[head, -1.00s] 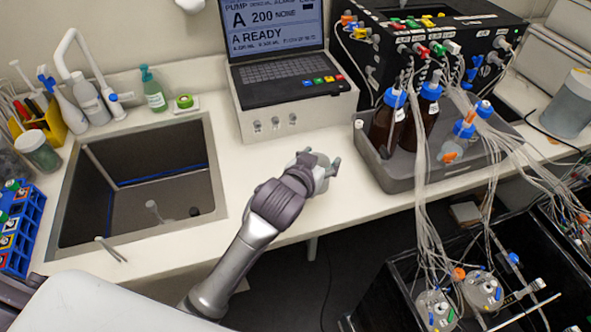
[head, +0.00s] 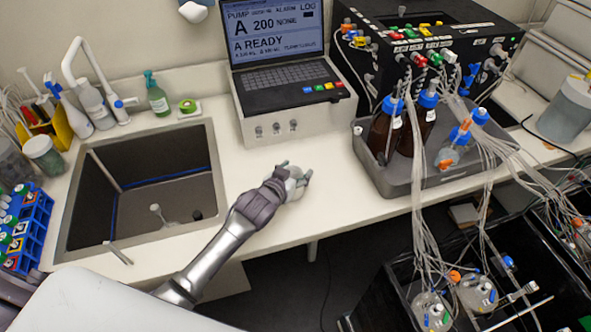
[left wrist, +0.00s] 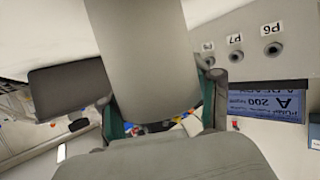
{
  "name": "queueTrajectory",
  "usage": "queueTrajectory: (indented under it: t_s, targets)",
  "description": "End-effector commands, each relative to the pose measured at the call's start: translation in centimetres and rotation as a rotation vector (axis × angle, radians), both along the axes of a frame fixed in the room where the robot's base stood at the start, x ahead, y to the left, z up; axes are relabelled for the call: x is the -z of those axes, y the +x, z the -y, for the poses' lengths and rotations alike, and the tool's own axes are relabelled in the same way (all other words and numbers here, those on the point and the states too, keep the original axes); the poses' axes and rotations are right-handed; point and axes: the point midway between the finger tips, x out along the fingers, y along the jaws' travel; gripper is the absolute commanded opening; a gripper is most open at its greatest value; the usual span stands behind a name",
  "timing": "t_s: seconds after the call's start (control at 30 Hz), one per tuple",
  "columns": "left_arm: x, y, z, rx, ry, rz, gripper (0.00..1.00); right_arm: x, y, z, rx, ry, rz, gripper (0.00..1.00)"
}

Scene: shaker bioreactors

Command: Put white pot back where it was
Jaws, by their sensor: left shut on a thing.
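My left gripper (head: 296,172) is over the white counter, between the sink and the grey tray, in front of the laptop stand. It is shut on a pale pot (head: 294,185), which shows only partly between the fingers and the wrist. In the left wrist view a large pale grey body (left wrist: 145,55) fills the middle between the two greenish fingers of the gripper (left wrist: 160,112). I cannot tell whether the pot touches the counter. My right gripper is not in view.
The sink (head: 70,215) lies left of the gripper. The laptop (head: 290,75) stands on a box (head: 262,128) behind it. The grey tray (head: 375,182) with brown bottles (head: 381,130) and many tubes is to the right. Counter (head: 240,172) around the gripper is clear.

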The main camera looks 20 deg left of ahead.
Motion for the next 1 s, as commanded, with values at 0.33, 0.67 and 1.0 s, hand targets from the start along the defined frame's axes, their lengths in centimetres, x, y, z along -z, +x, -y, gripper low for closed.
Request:
queueTrajectory:
  t_s: [0.33, 0.67, 1.0]
  targets:
    - [0.3, 0.0, 0.0, 0.000, 0.001, 0.000, 0.84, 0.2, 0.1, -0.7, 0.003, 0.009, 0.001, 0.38]
    - [0.2, 0.0, 0.0, 0.000, 0.001, 0.000, 0.88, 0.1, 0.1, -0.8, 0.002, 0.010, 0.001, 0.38]
    - [-1.5, -4.2, -0.7, 0.002, 0.001, 0.000, 0.88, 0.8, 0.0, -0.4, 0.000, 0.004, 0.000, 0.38]
